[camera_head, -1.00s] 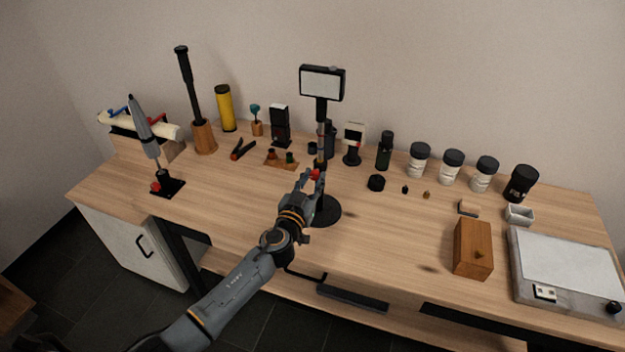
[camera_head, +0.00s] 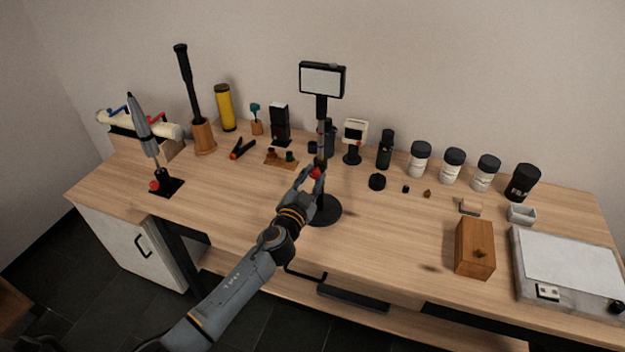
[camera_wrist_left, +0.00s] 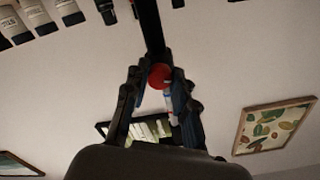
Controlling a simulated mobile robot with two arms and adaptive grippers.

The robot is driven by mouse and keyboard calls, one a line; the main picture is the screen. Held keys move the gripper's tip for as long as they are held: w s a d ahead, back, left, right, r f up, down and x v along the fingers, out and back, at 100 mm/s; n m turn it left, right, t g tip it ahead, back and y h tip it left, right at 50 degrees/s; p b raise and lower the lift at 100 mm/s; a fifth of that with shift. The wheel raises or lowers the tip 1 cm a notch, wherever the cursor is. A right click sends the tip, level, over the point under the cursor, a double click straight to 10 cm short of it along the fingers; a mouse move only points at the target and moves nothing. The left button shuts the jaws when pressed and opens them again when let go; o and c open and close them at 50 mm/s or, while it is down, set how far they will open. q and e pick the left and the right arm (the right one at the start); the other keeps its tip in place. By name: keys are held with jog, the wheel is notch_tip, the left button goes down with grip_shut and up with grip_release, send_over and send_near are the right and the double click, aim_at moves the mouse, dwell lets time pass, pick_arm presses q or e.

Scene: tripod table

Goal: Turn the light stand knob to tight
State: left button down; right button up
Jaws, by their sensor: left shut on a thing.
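The light stand has a white rectangular lamp panel (camera_head: 322,79) on a thin dark upright pole (camera_head: 321,110) and a round black base (camera_head: 323,211) on the table. Its red knob (camera_head: 315,173) is on the pole partway up, and it also shows in the left wrist view (camera_wrist_left: 159,76). My left gripper (camera_head: 314,174) is at the knob, with a finger on either side of it, shut on it. In the left wrist view the dark pole rises behind the knob. My right gripper is not in view.
A small stand with a red knob (camera_head: 155,186) is at the left. Several white jars with black lids (camera_head: 420,158) stand at the back right. A wooden block (camera_head: 474,249) and a flat grey device (camera_head: 570,270) are at the right. The table's front middle is mostly clear.

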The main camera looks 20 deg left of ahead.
pick_arm(q)
jog(key=m, duration=1.2)
jog(key=shift+m, duration=0.3)
dwell(0.4)
jog(key=c, duration=1.1)
grip_release()
jog(key=shift+s, duration=0.15)
jog(key=s, duration=1.1)
jog(key=shift+s+a, duration=0.25)
jog(key=shift+s, duration=0.15)
